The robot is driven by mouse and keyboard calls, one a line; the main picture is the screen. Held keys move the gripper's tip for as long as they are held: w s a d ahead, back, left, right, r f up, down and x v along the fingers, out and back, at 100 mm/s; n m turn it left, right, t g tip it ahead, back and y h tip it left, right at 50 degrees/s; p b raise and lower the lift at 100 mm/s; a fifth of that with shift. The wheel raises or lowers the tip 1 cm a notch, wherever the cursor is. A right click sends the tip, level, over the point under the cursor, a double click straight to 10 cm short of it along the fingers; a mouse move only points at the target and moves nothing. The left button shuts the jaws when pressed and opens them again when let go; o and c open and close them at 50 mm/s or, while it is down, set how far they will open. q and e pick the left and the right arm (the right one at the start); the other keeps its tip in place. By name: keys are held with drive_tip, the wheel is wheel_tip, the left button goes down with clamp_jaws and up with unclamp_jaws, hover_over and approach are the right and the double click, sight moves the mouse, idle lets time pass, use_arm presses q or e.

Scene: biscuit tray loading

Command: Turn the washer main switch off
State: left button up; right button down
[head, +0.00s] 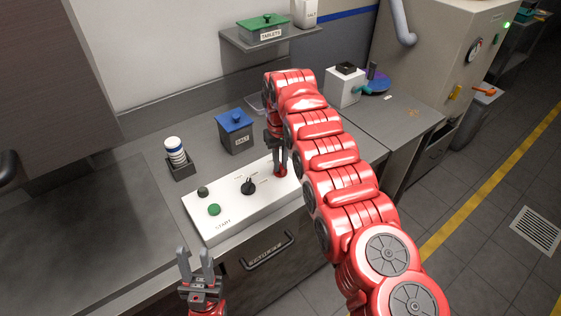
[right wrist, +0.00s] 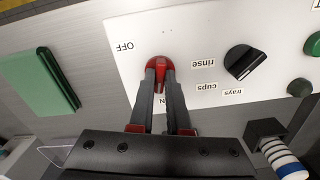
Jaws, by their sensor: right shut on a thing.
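The red main switch (right wrist: 160,64) sits on the white control panel (right wrist: 125,75), with an OFF label to its left in the right wrist view. A second label beside it is mostly hidden by my fingers; only an N shows. My right gripper (right wrist: 160,75) is shut on the switch, which lies between its fingertips. In the head view the panel (head: 203,225) lies on the counter, and my right gripper (head: 281,168) reaches down onto the switch (head: 281,173) at the panel's right end. My left gripper (head: 196,255) is open and empty in front of the panel.
The panel also bears a black selector knob (head: 248,187), a green START button (head: 214,210) and a small dark button (head: 202,192). A drawer handle (head: 268,251) is below.

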drive_tip(key=m, duration=0.5)
drive_tip(key=shift+m, duration=1)
drive_tip(key=shift+w+m, duration=0.1)
drive_tip(key=shift+m, duration=4.1)
